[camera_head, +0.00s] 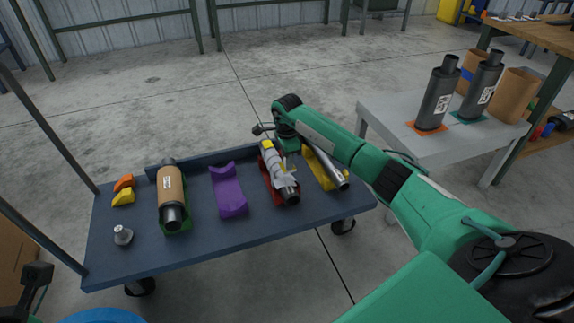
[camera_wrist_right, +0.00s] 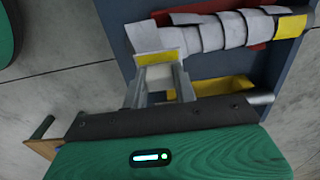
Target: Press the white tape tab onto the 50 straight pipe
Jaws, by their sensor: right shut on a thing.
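The straight pipe wrapped in white tape (camera_head: 274,162) lies in a red cradle (camera_head: 267,188) on the cart; which size it is cannot be read. In the right wrist view several overlapping white tape tabs (camera_wrist_right: 210,38) run along it, with yellow patches at both ends. My right gripper (camera_wrist_right: 160,75) is at the left end of this row, shut on a white tape tab (camera_wrist_right: 143,37) with a yellow lower edge. The fingers partly cover the tab, and its contact with the pipe is unclear. A black part of my left gripper (camera_head: 38,275) shows at the lower left; its jaws cannot be made out.
On the blue cart (camera_head: 120,262) are a brown-wrapped muffler (camera_head: 171,190), a purple cradle (camera_head: 229,190), a bare metal pipe (camera_head: 327,167) in a yellow cradle, small blocks (camera_head: 124,190) and a metal fitting (camera_head: 123,235). A grey table (camera_head: 400,115) with dark mufflers stands right.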

